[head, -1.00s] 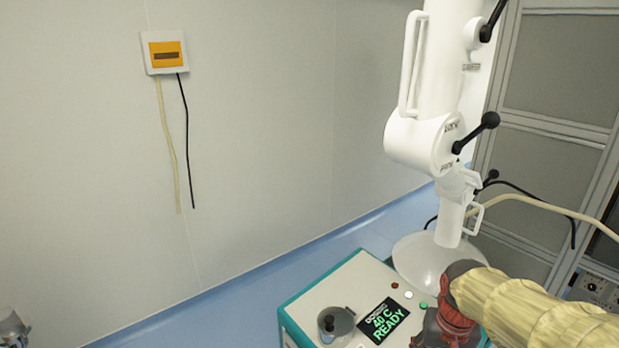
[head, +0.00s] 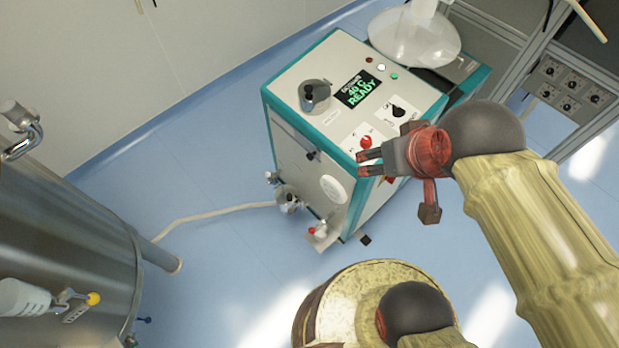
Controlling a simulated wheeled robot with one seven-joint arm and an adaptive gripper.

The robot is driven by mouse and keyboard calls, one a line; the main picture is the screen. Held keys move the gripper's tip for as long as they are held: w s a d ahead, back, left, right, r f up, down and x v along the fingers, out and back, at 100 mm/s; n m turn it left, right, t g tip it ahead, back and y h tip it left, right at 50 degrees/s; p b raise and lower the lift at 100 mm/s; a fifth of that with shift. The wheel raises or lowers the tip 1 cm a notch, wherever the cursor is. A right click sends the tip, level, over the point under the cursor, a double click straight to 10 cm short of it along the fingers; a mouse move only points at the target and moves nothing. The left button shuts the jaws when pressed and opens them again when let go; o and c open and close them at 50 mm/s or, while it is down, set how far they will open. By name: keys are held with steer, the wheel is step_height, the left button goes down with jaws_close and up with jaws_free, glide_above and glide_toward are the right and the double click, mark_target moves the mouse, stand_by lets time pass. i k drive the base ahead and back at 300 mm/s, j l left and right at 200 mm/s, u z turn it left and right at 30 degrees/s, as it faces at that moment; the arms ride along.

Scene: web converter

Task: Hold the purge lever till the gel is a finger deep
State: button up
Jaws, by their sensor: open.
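A white and teal machine (head: 300,75) stands on the floor; its display (head: 358,88) reads "40 C READY". A small black lever (head: 313,155) sticks out near the top of its front face. Lower are a metal valve fitting (head: 288,201) and a small red-knobbed part (head: 316,232). I cannot tell which of these is the purge lever. No gel or its level can be made out. My gripper (head: 365,163) is open and empty, with its fingers pointing left near the machine's front top corner, right of the black lever. It hides part of the machine's side.
A large steel tank (head: 70,230) stands at left, with a pale hose (head: 215,217) running along the floor from the machine. A white hood (head: 413,40) is behind the machine. A panel of black knobs (head: 573,85) is at upper right.

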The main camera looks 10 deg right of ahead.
mark_target(311, 230)
steer(key=k+j+u, duration=0.2)
steer(key=k, duration=0.35)
steer(key=i+l, duration=0.6)
steer(key=l, duration=0.15)
steer(key=i+l+u, duration=0.15)
steer(key=u, duration=1.9)
